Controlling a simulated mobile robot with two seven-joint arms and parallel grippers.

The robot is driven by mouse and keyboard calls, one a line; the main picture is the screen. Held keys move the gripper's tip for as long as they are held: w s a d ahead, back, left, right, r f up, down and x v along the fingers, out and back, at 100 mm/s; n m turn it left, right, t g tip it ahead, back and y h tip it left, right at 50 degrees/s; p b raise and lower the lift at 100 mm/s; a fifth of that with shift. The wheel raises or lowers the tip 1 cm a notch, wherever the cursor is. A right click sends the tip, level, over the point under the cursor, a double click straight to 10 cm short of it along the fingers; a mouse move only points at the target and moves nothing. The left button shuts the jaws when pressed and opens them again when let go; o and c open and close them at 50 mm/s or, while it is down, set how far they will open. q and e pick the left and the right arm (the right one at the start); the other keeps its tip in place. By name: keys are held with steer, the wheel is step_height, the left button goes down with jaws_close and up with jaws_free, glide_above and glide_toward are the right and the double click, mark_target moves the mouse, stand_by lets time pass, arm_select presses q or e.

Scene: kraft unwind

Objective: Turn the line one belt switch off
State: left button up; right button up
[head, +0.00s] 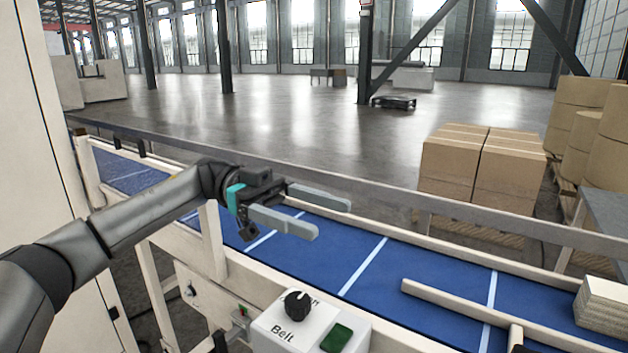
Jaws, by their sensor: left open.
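The belt switch is a black rotary knob (297,304) with a pale pointer line. It sits on a white control box (265,328) marked "Belt", at the bottom centre of the head view. The lettering by the knob is partly hidden, so I cannot read its setting. A dark green square button (337,338) is beside it on the same box. My left gripper (333,219) is open and empty, above the blue belt, with its two grey fingers pointing right. It is apart from the knob, which is lower in the picture. My right gripper is not in view.
The blue conveyor belt (345,250) with white cross lines runs behind the box between cream rails. A cream guide bar (470,316) and a stack of pale sheets (603,308) are on the right. Cardboard boxes (480,165) stand beyond. A cream cabinet (40,140) is at left.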

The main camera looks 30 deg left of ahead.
arm_select(q)
steer(key=shift+r, duration=1.6)
